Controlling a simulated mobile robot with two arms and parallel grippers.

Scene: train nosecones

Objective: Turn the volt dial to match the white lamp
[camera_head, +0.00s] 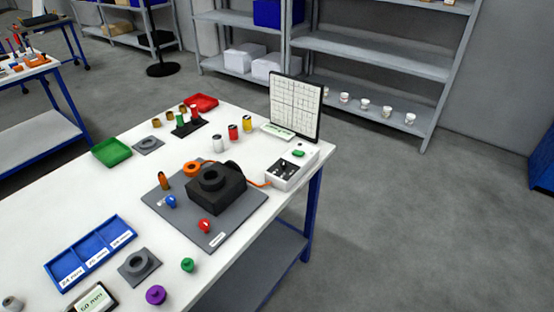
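A small white box (292,170) stands near the table's right edge, with dark knobs or sockets (283,168) on its face and a green part (298,153) at its top. An orange cable runs from it to the black block. I cannot tell which part is the volt dial, nor read its setting. Three small cylinders stand behind the black block: white (218,143), red (233,132) and yellow (247,124). I cannot tell whether the white one is a lamp or whether any lamp is lit. Neither of my grippers is in view.
A black block (216,190) with a round ring sits on a grey mat (158,205) among coloured knobs. A gridded board (297,105) stands behind the white box. Blue (72,275), green (112,152) and red (203,102) trays lie on the table. Floor to the right is clear.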

